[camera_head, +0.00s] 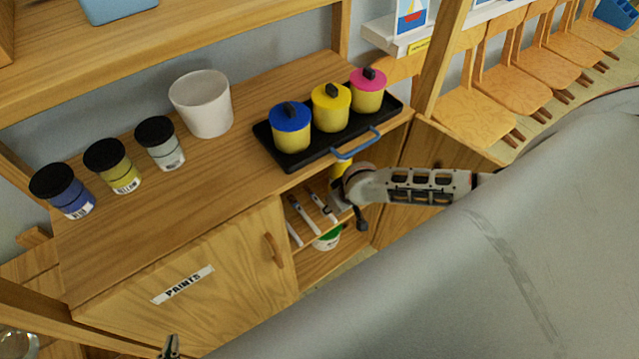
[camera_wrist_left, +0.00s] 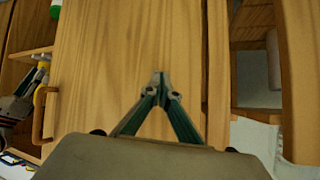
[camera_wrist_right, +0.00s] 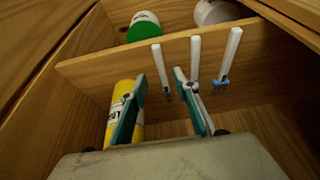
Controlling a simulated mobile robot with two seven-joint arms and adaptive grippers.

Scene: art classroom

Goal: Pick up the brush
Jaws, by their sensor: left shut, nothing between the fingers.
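Several slim white brushes lie side by side on the shelf inside the open cabinet; one brush (camera_head: 301,214) shows in the head view. In the right wrist view the left brush (camera_wrist_right: 160,66), middle brush (camera_wrist_right: 195,62) and right brush (camera_wrist_right: 229,57) have blue parts at their near ends. My right gripper (camera_wrist_right: 160,84) is open and empty at the cabinet opening, its fingertips either side of the left brush's line; contact cannot be told. It shows in the head view (camera_head: 346,195). My left gripper (camera_wrist_left: 158,76) is shut and empty before the closed door; its tip shows at the head view's bottom (camera_head: 170,346).
A yellow bottle (camera_wrist_right: 123,112) stands close beside my right gripper's left finger. A green-and-white tub (camera_wrist_right: 143,27) is below the shelf. The open door (camera_head: 425,165) bounds the right side. A black tray (camera_head: 268,137) with lidded pots, a white bucket (camera_head: 203,106) and jars stand on top.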

